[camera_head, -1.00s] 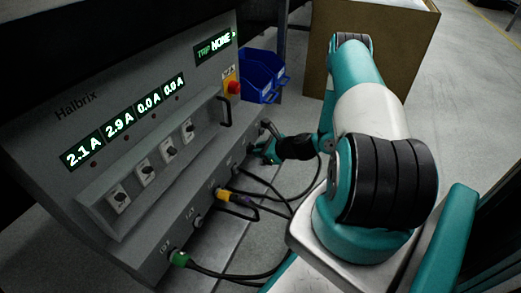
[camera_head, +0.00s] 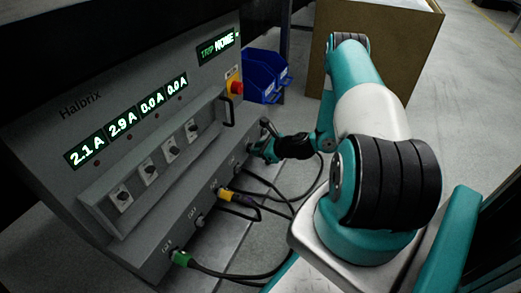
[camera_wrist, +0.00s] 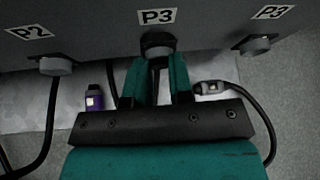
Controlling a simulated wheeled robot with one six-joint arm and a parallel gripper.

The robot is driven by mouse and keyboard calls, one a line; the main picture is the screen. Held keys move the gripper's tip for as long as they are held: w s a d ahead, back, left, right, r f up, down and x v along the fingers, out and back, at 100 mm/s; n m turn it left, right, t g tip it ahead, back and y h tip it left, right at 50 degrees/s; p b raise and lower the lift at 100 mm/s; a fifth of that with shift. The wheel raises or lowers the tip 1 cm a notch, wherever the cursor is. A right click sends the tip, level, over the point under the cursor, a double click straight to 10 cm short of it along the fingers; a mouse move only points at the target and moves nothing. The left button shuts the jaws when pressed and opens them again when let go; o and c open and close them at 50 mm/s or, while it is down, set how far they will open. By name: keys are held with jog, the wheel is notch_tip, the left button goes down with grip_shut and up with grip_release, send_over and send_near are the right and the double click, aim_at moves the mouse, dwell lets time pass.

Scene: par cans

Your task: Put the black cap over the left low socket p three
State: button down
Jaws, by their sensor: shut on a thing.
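My gripper (camera_wrist: 157,72) is shut on a dark cap (camera_wrist: 158,41), which shows between and just beyond the teal fingertips. The cap is at the panel, under the middle P3 label (camera_wrist: 157,16), which is the left of two P3 labels in the wrist view. The cap hides the socket, and I cannot tell whether it is fully seated. In the head view my gripper (camera_head: 264,150) is at the low right part of the grey panel (camera_head: 130,215), too small to show the cap.
A grey round fitting (camera_wrist: 257,45) sits under the right P3, another (camera_wrist: 56,65) under P2. A purple connector (camera_wrist: 95,102) and a grey cable plug (camera_wrist: 209,87) flank my fingers. Yellow (camera_head: 224,194) and green (camera_head: 180,259) plugs trail cables. Blue bins (camera_head: 264,88) stand behind.

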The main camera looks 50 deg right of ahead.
jog(key=c, duration=0.9)
grip_release()
jog(key=shift+c, duration=0.2)
jog(key=p+v, duration=0.8)
jog(key=v, duration=0.9)
jog(key=shift+r+p, duration=0.2)
jog(key=shift+p, duration=0.15)
jog(key=shift+s+d, duration=0.1)
